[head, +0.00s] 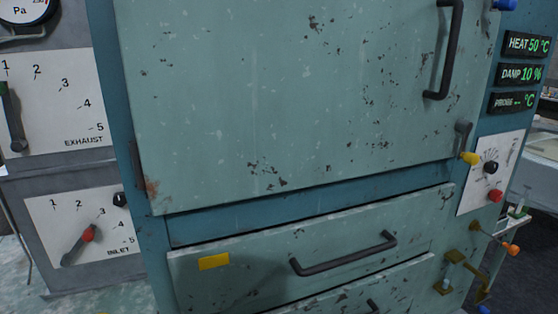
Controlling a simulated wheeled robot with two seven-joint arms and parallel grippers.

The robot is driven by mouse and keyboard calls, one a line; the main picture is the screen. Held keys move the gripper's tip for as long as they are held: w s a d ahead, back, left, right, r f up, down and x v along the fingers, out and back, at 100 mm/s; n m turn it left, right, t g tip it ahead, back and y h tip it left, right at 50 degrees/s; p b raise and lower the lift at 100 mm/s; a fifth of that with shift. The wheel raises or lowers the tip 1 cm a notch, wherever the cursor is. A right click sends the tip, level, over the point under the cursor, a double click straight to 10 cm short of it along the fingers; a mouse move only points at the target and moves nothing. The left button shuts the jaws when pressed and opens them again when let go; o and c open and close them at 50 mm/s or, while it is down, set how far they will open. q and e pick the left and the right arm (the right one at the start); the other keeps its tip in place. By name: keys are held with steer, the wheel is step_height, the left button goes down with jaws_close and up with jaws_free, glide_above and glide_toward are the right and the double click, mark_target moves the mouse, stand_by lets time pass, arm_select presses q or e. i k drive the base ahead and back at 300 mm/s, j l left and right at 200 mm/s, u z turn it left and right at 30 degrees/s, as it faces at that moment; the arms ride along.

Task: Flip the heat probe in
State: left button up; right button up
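The probe display (515,101) on the right side of the cabinet reads dashes before °C. I cannot tell for certain which part is the heat probe. A thin lever with an orange knob (512,249) sticks out at the lower right. Beside it is a brass-coloured bracket (478,272) with a small pale piece. A yellow knob (470,158) sits higher, beside the right edge of the big door. Neither of my grippers is in view.
The green cabinet door (290,90) with a dark handle (444,50) looks shut. Drawers with a handle (343,254) lie below it. Left are the exhaust lever (12,120) and inlet lever (78,245). Red (495,196) and black (490,167) knobs sit on a right-hand plate.

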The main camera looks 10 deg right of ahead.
mark_target(514, 249)
steer(key=z, duration=1.75)
